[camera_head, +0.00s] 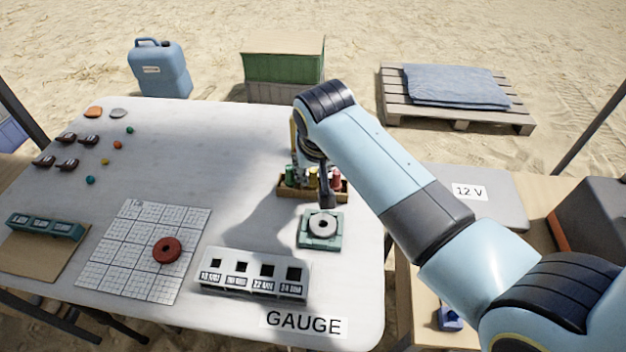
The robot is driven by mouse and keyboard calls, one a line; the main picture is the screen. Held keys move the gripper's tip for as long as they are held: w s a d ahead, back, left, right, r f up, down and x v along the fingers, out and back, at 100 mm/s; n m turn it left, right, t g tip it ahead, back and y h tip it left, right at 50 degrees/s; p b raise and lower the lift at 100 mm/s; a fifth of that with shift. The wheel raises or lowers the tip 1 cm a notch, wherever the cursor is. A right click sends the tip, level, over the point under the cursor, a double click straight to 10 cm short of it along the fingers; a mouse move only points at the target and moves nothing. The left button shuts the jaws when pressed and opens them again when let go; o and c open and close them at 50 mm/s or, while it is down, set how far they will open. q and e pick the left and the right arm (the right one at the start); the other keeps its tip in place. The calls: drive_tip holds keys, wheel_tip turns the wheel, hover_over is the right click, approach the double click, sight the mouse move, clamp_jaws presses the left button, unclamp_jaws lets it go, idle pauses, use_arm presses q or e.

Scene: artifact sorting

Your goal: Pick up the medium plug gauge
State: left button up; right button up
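A small wooden rack (343,195) stands near the right side of the table. Several upright plug gauges with coloured handles show in it: green (291,174), yellow (313,177) and red (337,179). The yellow one is in the middle; no size marks are legible. My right gripper (314,184) points down at the rack, around or just in front of the yellow gauge. A dark finger partly hides the gauges, and I cannot tell whether it touches one or how far apart the fingers are. My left gripper is out of view.
A teal block with a grey ring (323,226) sits just in front of the rack. A white gauge block with square holes (254,275) is nearer. A red ring (167,250) lies on a gridded sheet (120,262). The table's middle (220,160) is clear.

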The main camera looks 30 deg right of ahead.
drive_tip(key=shift+w+f, duration=0.25)
drive_tip(key=shift+f, duration=0.4)
clamp_jaws()
drive_tip(key=shift+r, duration=0.1)
